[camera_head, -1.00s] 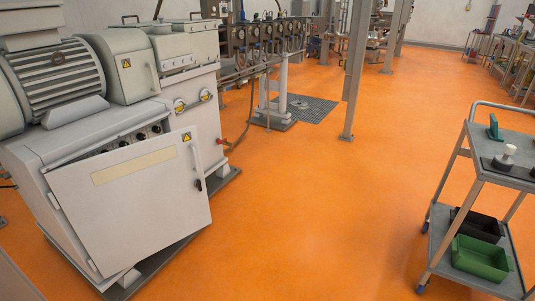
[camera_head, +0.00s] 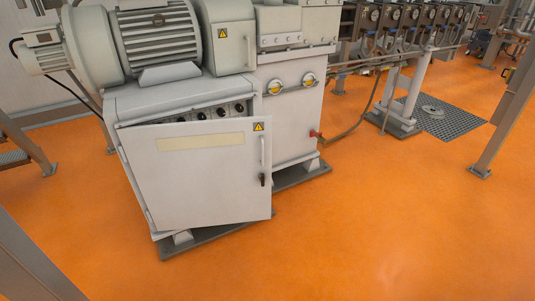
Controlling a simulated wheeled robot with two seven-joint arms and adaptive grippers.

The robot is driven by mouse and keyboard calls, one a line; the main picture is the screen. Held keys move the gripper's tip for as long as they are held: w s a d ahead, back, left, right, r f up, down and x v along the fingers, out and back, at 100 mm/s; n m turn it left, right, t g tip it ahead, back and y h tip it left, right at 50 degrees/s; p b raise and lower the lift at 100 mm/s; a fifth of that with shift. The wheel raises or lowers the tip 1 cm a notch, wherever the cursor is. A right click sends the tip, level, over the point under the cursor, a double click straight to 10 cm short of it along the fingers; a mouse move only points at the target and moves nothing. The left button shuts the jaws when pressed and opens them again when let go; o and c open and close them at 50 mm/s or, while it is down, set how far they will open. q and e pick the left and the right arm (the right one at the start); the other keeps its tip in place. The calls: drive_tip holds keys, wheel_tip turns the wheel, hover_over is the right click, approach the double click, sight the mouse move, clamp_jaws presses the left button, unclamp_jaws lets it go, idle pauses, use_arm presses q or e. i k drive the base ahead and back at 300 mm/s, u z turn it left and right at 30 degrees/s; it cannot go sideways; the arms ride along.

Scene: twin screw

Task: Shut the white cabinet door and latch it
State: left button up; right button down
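The white cabinet door (camera_head: 205,185) stands ajar at the front of the white machine cabinet (camera_head: 182,100). It is hinged on its left side, and its right edge stands out from the cabinet. A vertical light handle (camera_head: 262,151) is near the door's upper right edge, under a yellow warning label (camera_head: 258,127). A small black latch (camera_head: 263,180) sits below the handle. A row of dark knobs (camera_head: 220,111) shows above the door's top edge. Neither of my grippers is in view.
A grey motor (camera_head: 158,40) sits on top of the machine. Grey steel legs (camera_head: 30,150) stand at the left, and a post (camera_head: 505,120) stands at the right. Pipes and a floor grate (camera_head: 445,118) are at the back right. The orange floor in front of the door is clear.

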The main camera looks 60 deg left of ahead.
sight(188, 175)
drive_tip(key=u, duration=0.55)
drive_tip(key=i, duration=0.75)
drive_tip(key=u, duration=0.85)
